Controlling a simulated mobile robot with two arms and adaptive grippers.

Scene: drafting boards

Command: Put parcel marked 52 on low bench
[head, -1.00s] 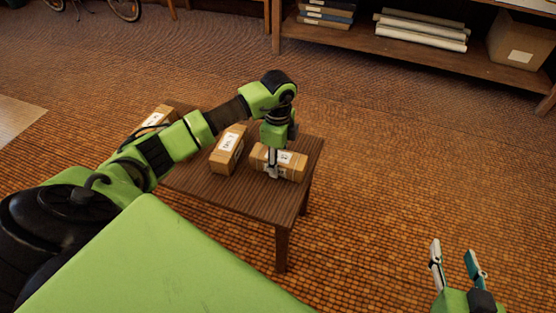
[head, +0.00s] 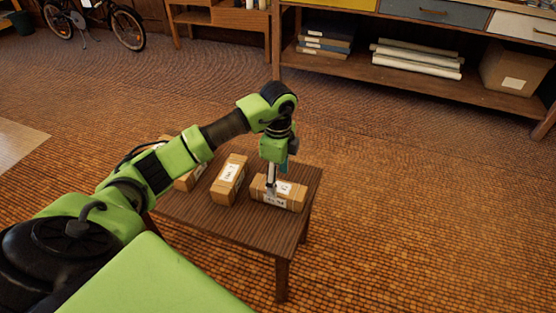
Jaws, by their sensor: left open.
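A low dark wooden table (head: 228,222), bench-like, bears several brown parcels with white labels. The right-hand parcel (head: 292,201) lies flat near the table's right edge; its label print is too small to read surely. My left gripper (head: 272,190) points down at this parcel, open, with one pale finger in front of its near-left part; the other finger is mostly hidden. The middle parcel (head: 229,182) lies to the left, apart from the gripper. A further parcel (head: 188,180) at the left is partly hidden behind my left arm. My right gripper is out of view.
A long wooden cabinet with a low shelf (head: 405,75) stands at the back, holding binders (head: 327,42), rolled papers (head: 415,58) and a cardboard box (head: 515,72). A bicycle (head: 95,22) is at the back left. The floor right of the table is clear.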

